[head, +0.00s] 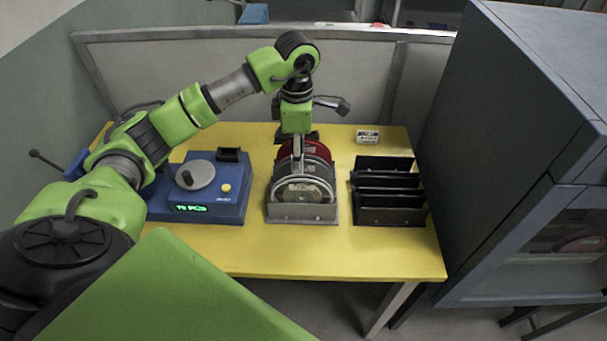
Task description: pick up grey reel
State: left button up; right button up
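Grey reels (304,192) stand upright in a grey metal rack (303,213) near the middle of the yellow table. A red reel (318,149) stands behind them in the same rack. My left arm reaches over from the left, and my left gripper (297,143) points down at the back part of the rack, close to the red reel. Its fingertips are too small and too covered to show whether they are open or touch a reel. My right gripper is out of view.
A blue counting machine (221,208) with a grey disc (195,175) stands left of the rack. A black slotted rack (390,217) stands to the right, with a small white box (367,136) behind it. A dark grey cabinet (500,110) bounds the right. The table's (300,254) front strip is clear.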

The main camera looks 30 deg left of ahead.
pick_arm(q)
jog(key=shift+f, duration=0.4)
jog(key=shift+w+d+f+p, duration=0.2)
jog(key=shift+f+p, duration=0.25)
jog(key=shift+f, duration=0.1)
jog(key=f, duration=0.1)
jog(key=f+p, duration=0.1)
jog(key=f, duration=0.1)
jog(key=shift+w+d+f, duration=0.1)
jog(key=shift+w+f, duration=0.15)
jog(key=shift+w, duration=0.1)
jog(key=shift+f, duration=0.3)
jog(key=c, duration=0.8)
grip_shut()
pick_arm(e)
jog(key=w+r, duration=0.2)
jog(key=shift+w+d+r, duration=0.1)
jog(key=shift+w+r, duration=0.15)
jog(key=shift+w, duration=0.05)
